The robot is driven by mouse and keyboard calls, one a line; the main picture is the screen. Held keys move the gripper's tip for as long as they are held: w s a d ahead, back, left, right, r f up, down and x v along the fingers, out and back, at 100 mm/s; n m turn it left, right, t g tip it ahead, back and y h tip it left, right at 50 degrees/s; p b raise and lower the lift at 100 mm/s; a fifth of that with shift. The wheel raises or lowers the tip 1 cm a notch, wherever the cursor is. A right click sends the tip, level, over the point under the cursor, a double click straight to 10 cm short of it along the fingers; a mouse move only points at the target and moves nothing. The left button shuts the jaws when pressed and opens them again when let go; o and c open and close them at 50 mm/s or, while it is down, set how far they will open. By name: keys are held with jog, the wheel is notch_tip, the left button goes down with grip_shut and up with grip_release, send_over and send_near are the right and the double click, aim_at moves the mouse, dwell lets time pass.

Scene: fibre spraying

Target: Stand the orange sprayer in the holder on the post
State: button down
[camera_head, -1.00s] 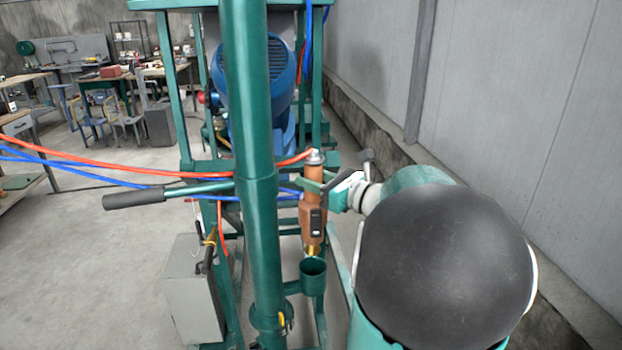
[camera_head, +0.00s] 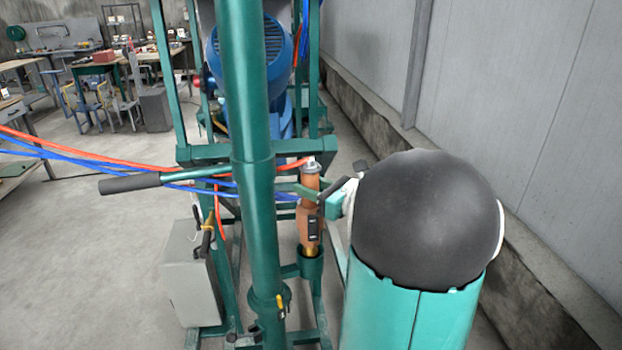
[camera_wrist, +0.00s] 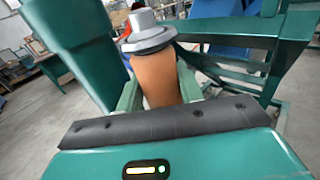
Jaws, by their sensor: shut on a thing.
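The orange sprayer (camera_head: 309,219) stands upright beside the green post (camera_head: 249,130) in the head view. Its brass lower tip is in the mouth of the green cup-shaped holder (camera_head: 311,266) on the post; how deep it sits is hidden. My gripper (camera_head: 312,190) is shut on the sprayer's upper body from the right. In the wrist view the sprayer (camera_wrist: 157,80), with its grey cap, is between the two green fingers (camera_wrist: 158,92).
Red and blue hoses (camera_head: 90,160) run from the left to the machine frame. A black-gripped handle (camera_head: 130,184) sticks out left of the post. A grey box (camera_head: 190,275) is at lower left. A wall (camera_head: 500,120) is on the right.

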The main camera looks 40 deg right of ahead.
aim_at(312, 209)
jog(key=shift+f, duration=3.1)
jog(key=c, duration=0.8)
grip_release()
jog(key=shift+c, duration=0.2)
jog(key=shift+f, duration=0.1)
jog(key=shift+s, duration=0.15)
jog(key=s+d, duration=0.2)
jog(key=s, duration=1.1)
jog(key=shift+s+d, duration=0.2)
jog(key=shift+d, duration=0.1)
